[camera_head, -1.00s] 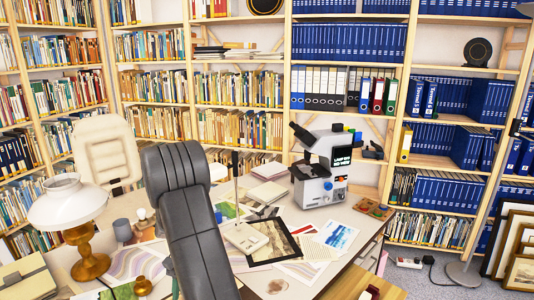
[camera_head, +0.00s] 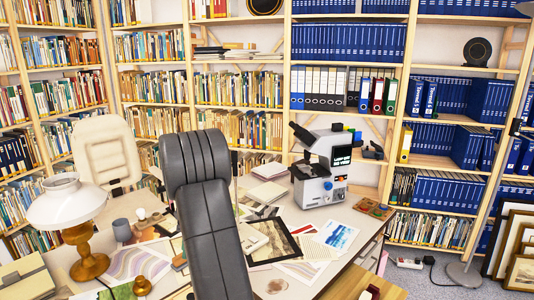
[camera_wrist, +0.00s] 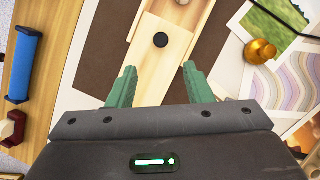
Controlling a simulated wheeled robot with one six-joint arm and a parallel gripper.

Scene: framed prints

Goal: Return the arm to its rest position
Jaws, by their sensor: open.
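My arm (camera_head: 215,215) rises from the bottom of the head view and stands in front of the desk, bent near its top. My gripper is hidden in the head view. In the wrist view my gripper (camera_wrist: 158,82) shows two green fingers set well apart, open, with nothing between them. Beyond the fingers lies a pale wooden piece (camera_wrist: 155,65) with a black round knob or spot on it. I cannot tell how far the fingers are above it.
A white lamp with a brass base (camera_head: 90,262) stands at the desk's left. A microscope (camera_head: 322,175) stands at the right. Prints and papers (camera_head: 315,245) cover the desk. Full bookshelves (camera_head: 240,130) line the back. Picture frames (camera_head: 520,270) lean at the far right.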

